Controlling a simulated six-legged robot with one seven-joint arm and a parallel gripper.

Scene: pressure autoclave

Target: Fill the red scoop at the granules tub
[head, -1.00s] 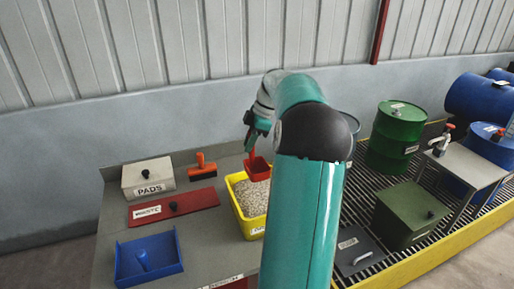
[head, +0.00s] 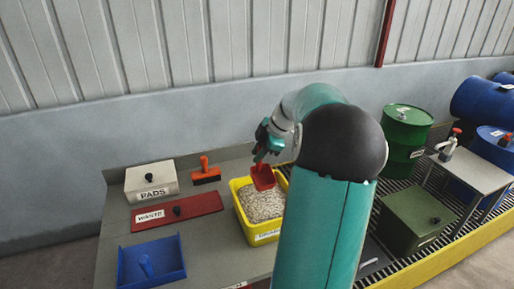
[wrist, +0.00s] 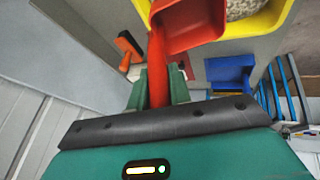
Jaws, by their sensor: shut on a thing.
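The red scoop (head: 263,178) is in my gripper (head: 268,146), over the back part of the yellow granules tub (head: 240,212). In the wrist view my gripper (wrist: 161,82) is shut on the scoop's red handle, and the scoop's bowl (wrist: 190,22) overlaps the tub's yellow rim (wrist: 265,20). Pale granules (head: 262,206) lie in the tub and also show at the top of the wrist view (wrist: 240,8). I see no granules in the visible part of the bowl. I cannot tell whether the scoop touches the granules.
Left of the tub on the grey bench are an orange-handled brush (head: 205,173), a white PADS box (head: 151,180), a red WASTE lid (head: 177,212) and a blue dustpan-like tray (head: 152,264). Green drum (head: 403,130) and green box (head: 417,215) stand right, on grating.

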